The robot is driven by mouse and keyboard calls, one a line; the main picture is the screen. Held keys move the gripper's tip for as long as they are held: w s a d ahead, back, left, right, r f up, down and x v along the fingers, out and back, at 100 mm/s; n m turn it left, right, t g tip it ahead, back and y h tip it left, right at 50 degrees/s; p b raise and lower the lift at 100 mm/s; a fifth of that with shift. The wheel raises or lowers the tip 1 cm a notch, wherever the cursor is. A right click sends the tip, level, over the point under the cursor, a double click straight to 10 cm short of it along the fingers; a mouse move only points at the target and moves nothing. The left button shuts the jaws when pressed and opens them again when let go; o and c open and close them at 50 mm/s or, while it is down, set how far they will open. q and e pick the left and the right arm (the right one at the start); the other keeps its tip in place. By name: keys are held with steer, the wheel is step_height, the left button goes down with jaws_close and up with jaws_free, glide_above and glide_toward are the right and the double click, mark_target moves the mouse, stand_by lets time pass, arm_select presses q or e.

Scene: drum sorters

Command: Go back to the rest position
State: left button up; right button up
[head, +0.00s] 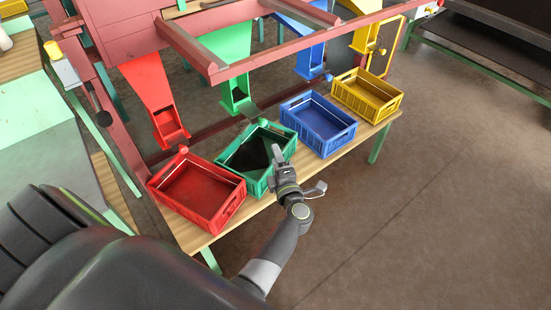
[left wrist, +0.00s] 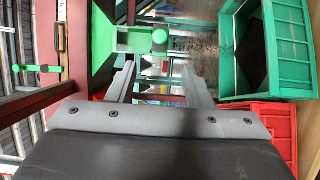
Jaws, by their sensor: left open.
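My left gripper (head: 277,158) is over the near right side of the green crate (head: 257,184) in the head view. In the left wrist view the two fingers of my left gripper (left wrist: 161,84) stand apart with nothing held between them. The green crate also shows at the upper right of that view (left wrist: 285,85). My right gripper is in neither view.
A red crate (head: 195,193), a blue crate (head: 317,123) and a yellow crate (head: 366,97) stand in the same row on a wooden bench (head: 192,237). Red (head: 150,88), green (head: 233,70) and blue (head: 311,57) chutes hang behind. Brown floor (head: 430,200) lies open at the right.

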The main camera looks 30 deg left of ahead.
arm_select(q)
steer(key=s+d+f+m+g+h+p, duration=0.1)
steer(key=s+f+m+h, duration=0.4)
steer(key=f, duration=0.3)
steer(key=s+d+f+m+h+p, duration=0.1)
steer(key=s+f+m+h, duration=0.1)
steer(key=s+f+m, duration=0.4)
steer(key=s+d+f+m+g+h+p, duration=0.1)
steer(key=s+f+m+h+p, duration=0.2)
steer(key=f+m, duration=0.55)
steer(key=s+a+f+m+g, duration=0.2)
steer(key=s+f+g, duration=0.1)
steer(key=s, duration=0.7)
steer(key=s+a+f+m+g+h, duration=0.1)
steer(key=s+a+f+m+g, duration=0.1)
steer(key=s+f, duration=0.4)
steer(key=s+a+f+m+g, duration=0.2)
steer(key=s+f+m+g, duration=0.1)
steer(key=s, duration=1.3)
steer(key=shift+s+a+f+g+h, duration=0.15)
steer(key=shift+a+f+g+h, duration=0.15)
steer(key=shift+f+g, duration=0.6)
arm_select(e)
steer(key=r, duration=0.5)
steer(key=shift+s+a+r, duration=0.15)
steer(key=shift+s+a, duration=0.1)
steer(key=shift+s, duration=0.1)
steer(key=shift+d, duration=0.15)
